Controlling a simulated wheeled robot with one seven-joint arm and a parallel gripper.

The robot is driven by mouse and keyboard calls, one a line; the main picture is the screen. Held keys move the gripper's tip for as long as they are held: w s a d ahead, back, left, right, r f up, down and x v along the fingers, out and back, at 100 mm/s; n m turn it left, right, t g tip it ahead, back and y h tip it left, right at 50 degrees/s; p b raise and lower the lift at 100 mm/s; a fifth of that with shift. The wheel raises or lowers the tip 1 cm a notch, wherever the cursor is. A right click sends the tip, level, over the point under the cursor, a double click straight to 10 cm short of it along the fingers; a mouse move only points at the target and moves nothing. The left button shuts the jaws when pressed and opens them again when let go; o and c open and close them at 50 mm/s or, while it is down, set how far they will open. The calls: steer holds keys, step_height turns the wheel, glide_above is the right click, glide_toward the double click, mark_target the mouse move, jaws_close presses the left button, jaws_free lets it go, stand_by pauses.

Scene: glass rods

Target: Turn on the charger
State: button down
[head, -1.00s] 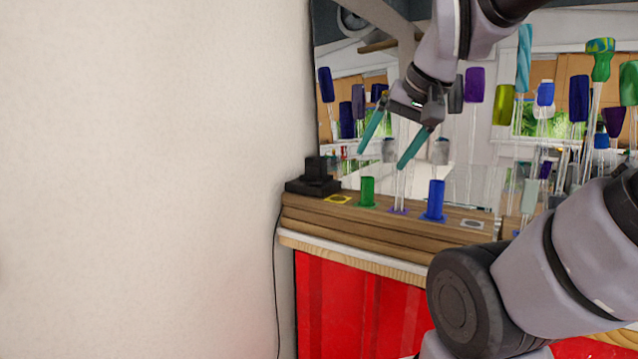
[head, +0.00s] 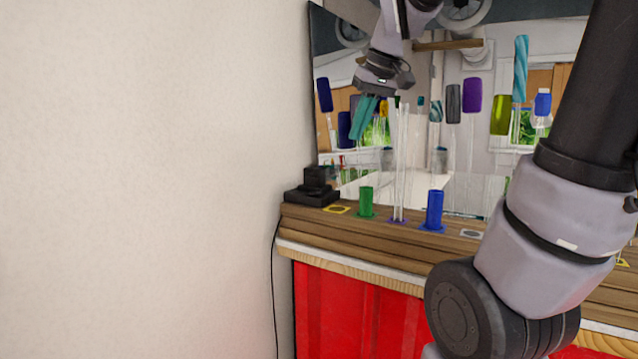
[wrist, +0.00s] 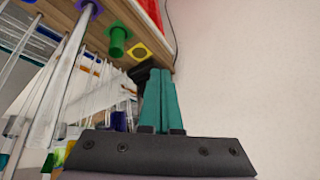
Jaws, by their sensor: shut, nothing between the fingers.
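The black charger (head: 313,188), a dark block on a flat base, sits at the left end of the wooden shelf, beside the wall. A dark cable runs down from it. In the wrist view the charger (wrist: 141,74) shows just beyond the fingertips, partly hidden by them. My gripper (head: 360,136) has teal fingers, closed together and empty. In the head view it hangs above and to the right of the charger, apart from it. The closed fingers also show in the wrist view (wrist: 158,75). No switch on the charger can be made out.
A green cylinder (head: 366,201), upright glass rods (head: 400,165) and a blue cylinder (head: 434,209) stand along the shelf (head: 335,232) to the right. A mirror behind reflects hanging coloured rods. The plain wall (head: 150,180) closes off the left.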

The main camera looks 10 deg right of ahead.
steer(key=w+n+g, duration=0.2)
steer(key=w+n, duration=0.1)
steer(key=w, duration=0.6)
steer(key=n+g, duration=0.1)
steer(key=n, duration=0.4)
glide_above(317, 192)
steer(key=s+d, duration=0.2)
step_height(317, 192, down, 2)
steer(key=shift+w+a+f, duration=0.15)
steer(key=shift+w, duration=0.05)
steer(key=shift+f, duration=0.1)
steer(key=x, duration=0.8)
steer(key=s+d+x, duration=0.1)
steer(key=x, duration=0.3)
steer(key=shift+f, duration=0.4)
steer(key=shift+d+f, duration=0.1)
steer(key=shift+f, duration=0.45)
